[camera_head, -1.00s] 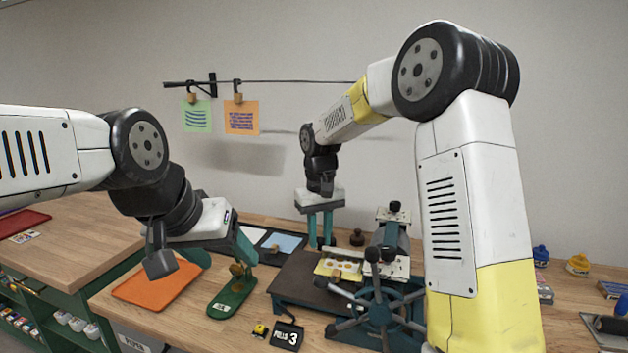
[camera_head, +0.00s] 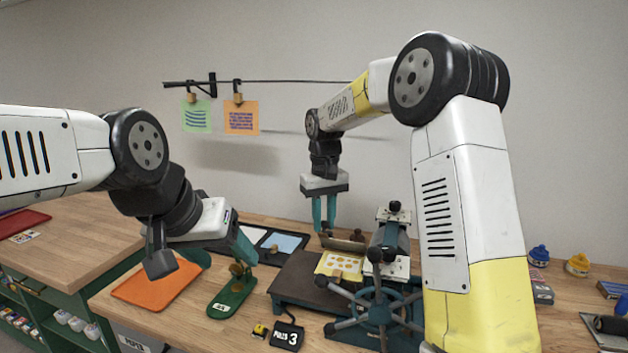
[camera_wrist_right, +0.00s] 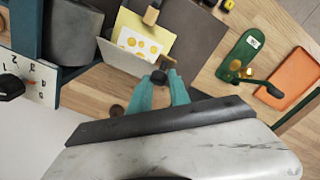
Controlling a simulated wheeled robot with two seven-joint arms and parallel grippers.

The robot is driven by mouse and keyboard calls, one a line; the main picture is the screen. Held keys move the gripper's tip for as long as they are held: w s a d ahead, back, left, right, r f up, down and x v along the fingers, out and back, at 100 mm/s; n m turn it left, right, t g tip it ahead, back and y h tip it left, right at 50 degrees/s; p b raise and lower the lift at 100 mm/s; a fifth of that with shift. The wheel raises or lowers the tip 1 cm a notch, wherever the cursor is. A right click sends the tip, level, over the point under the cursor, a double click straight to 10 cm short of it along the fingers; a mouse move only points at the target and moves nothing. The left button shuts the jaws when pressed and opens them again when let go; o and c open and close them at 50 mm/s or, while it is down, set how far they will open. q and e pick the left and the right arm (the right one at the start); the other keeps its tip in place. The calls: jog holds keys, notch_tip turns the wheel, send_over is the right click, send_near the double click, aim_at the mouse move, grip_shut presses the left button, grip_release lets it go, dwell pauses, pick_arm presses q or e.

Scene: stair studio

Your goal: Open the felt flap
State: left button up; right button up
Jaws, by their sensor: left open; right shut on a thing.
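The felt flap (camera_head: 345,243) shows as a narrow grey-brown panel, raised behind a yellow printed sheet (camera_head: 340,265) on the press bed. My right gripper (camera_head: 325,229) is above the bed, shut at the flap's edge. In the right wrist view, the gripper (camera_wrist_right: 160,82) is shut on a small dark tab beside the pale flap (camera_wrist_right: 125,68). The yellow sheet (camera_wrist_right: 142,38) with round prints lies uncovered there. My left gripper (camera_head: 220,256) is open and empty over the left part of the bench, near the orange tray and green stand.
The press with its spoked wheel (camera_head: 375,308) and roller stands right of the bed. The orange tray (camera_head: 150,290), green stand (camera_head: 232,298) and "PULLS 3" sign (camera_head: 287,335) are on the left and front. A small dark-brown knob (camera_head: 357,236) is behind the flap.

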jog(key=shift+w+d+r, duration=0.2)
jog(key=shift+w+r, duration=0.05)
jog(key=shift+w, duration=0.35)
jog(key=shift+w+d+r, duration=0.2)
jog(key=shift+w+r, duration=0.05)
jog(key=shift+w, duration=0.3)
jog(key=shift+w+d+r, duration=0.15)
jog(key=shift+w+d, duration=0.15)
jog(key=shift+w, duration=0.55)
jog(key=shift+w+d+r, duration=0.1)
jog(key=shift+w+d, duration=0.15)
jog(key=shift+w, duration=0.55)
jog(key=o, duration=1.3)
jog(key=shift+r, duration=0.15)
notch_tip(320, 180, up, 8)
jog(key=shift+f, duration=0.1)
jog(key=shift+s, duration=0.1)
